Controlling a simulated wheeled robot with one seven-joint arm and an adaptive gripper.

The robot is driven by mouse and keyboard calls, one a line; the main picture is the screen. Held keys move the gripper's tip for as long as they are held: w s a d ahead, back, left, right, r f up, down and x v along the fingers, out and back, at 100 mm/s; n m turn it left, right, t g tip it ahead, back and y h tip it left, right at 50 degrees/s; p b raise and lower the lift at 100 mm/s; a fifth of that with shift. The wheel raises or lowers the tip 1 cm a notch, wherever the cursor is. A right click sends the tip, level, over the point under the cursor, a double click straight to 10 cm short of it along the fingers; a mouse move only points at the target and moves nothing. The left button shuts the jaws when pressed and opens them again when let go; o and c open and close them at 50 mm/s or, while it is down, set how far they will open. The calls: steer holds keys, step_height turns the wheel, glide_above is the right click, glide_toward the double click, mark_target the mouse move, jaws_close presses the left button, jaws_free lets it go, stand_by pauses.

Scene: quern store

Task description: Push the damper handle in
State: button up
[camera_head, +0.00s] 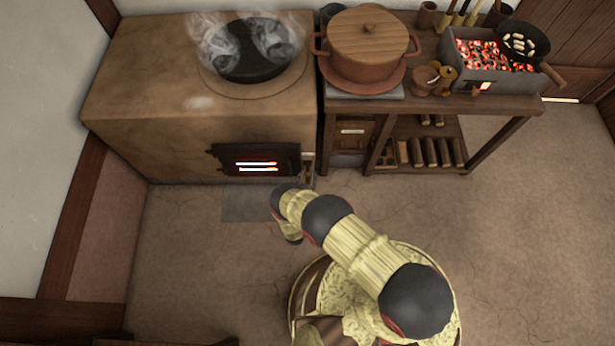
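The clay stove (160,75) stands at the back left, with a black iron firebox door (256,160) low on its front. The door is shut, and fire glows through its slots. A small brown piece (308,173) sits at the stove's right front corner, below a pale plate; it may be the damper handle, but it is too small to be sure. My arm reaches toward this corner, and its far dark joint (284,192) is just in front of the stove. I cannot make out my gripper's fingers; the arm hides them. Contact with the handle cannot be seen.
A black steaming pan (255,65) sits on the stove. To the right, a wooden table (490,106) bears a lidded pot (366,50) and a glowing charcoal brazier (490,75). Firewood (430,153) lies on its shelf. The floor (540,220) at the right is clear.

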steer(key=shift+w+d, duration=0.1)
steer(key=shift+w, duration=0.2)
steer(key=shift+c, duration=0.4)
steer(key=c, duration=0.8)
jaws_close()
